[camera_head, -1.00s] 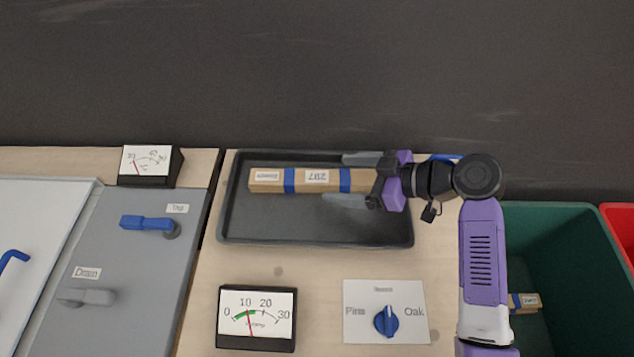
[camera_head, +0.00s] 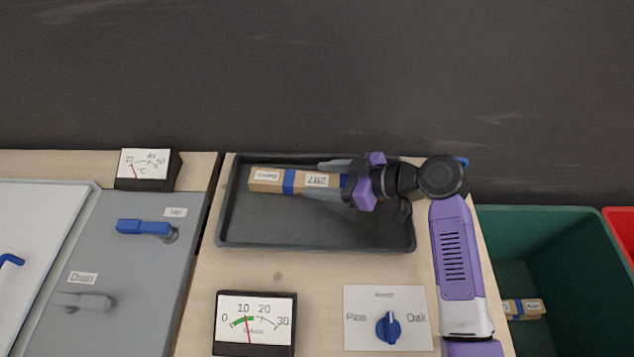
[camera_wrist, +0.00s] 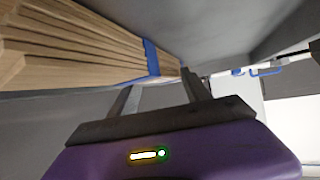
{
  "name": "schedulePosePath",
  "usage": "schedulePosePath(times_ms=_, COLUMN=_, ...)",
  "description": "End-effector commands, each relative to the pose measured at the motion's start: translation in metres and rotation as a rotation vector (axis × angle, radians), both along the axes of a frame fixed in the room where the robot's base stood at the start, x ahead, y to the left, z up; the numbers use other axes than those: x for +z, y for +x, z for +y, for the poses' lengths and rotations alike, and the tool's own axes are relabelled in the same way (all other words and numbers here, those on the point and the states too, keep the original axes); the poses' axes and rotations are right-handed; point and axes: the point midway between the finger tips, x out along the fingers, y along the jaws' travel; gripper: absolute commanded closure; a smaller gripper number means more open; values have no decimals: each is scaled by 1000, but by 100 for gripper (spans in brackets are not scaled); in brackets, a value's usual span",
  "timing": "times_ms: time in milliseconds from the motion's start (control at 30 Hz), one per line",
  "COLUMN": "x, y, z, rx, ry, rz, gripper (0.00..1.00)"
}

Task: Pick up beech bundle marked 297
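The beech bundle marked 297 (camera_head: 266,180) is a light wooden block with blue bands and white labels. It lies along the back of the dark tray (camera_head: 250,228). In the wrist view the bundle (camera_wrist: 75,45) runs from the upper left toward the fingers, showing layered strips and a blue band. My gripper (camera_head: 327,179) reaches in from the right, pointing left along the bundle. Its fingers are apart, one toward the back edge and one toward the front, overlapping the label. The bundle's right end is hidden beneath my gripper. Contact cannot be made out.
A dial meter (camera_head: 255,318) and a Pine/Oak knob panel (camera_head: 388,328) stand in front of the tray. A green bin (camera_head: 560,250) at right holds another banded bundle (camera_head: 523,309). A grey panel with handles (camera_head: 130,265) is at left. The tray's front half is clear.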

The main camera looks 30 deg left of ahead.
Motion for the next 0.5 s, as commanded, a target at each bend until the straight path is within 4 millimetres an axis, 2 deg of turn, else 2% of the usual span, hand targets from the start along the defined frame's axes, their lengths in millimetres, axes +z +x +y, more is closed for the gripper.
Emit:
schedulePosePath(times_ms=33, x=-2, y=0, z=0, rx=-1, ry=-3, rz=3, gripper=76)
schedulePosePath(times_ms=167, x=-3, y=-1, z=-1, rx=-1, ry=-4, rz=4, gripper=100)
schedulePosePath(times_ms=500, x=-4, y=0, z=-1, rx=-2, ry=-5, rz=5, gripper=100)
